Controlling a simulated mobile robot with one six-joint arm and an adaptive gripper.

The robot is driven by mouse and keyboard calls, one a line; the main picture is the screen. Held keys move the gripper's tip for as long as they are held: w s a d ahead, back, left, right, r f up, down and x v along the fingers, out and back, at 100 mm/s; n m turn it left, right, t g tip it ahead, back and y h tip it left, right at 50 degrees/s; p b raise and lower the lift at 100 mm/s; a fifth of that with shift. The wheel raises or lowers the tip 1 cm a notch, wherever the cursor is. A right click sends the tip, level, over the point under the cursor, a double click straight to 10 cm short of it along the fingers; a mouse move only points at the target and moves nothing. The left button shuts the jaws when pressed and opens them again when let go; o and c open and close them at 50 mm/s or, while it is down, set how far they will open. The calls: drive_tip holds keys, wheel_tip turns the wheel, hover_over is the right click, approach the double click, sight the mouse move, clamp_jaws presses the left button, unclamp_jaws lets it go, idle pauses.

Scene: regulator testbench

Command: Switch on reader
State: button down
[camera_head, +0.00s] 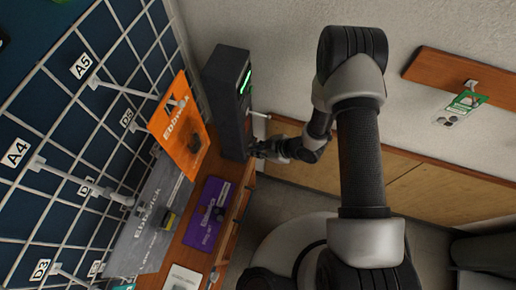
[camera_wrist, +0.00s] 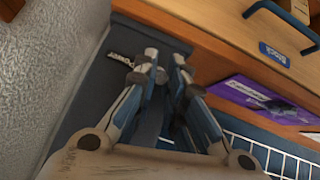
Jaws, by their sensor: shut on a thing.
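The reader (camera_head: 226,100) is a tall dark box with lit green marks on its front, standing on the wooden bench against the wall. A white lever-like rod (camera_head: 258,114) sticks out from its front. My gripper (camera_head: 256,150) is at the reader's lower front, below the rod. In the wrist view the dark reader body (camera_wrist: 95,75) with a small white label (camera_wrist: 122,62) lies just beyond my gripper (camera_wrist: 166,72). The fingertips are close together, shut on a small part at the reader; that part is mostly hidden between them.
A purple package (camera_head: 209,214) lies on the bench; it also shows in the wrist view (camera_wrist: 250,97). Orange (camera_head: 180,125) and grey (camera_head: 150,220) packages hang on the grid rack at the left. A drawer with a blue handle (camera_wrist: 285,18) is near the gripper. A green-tagged item (camera_head: 466,102) hangs at the right.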

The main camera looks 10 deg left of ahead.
idle(0.3)
drive_tip(key=c, duration=1.7)
unclamp_jaws()
drive_tip(key=shift+o, duration=0.2)
drive_tip(key=shift+r, duration=0.1)
drive_tip(key=v, duration=1.2)
drive_tip(key=shift+a+r, duration=0.1)
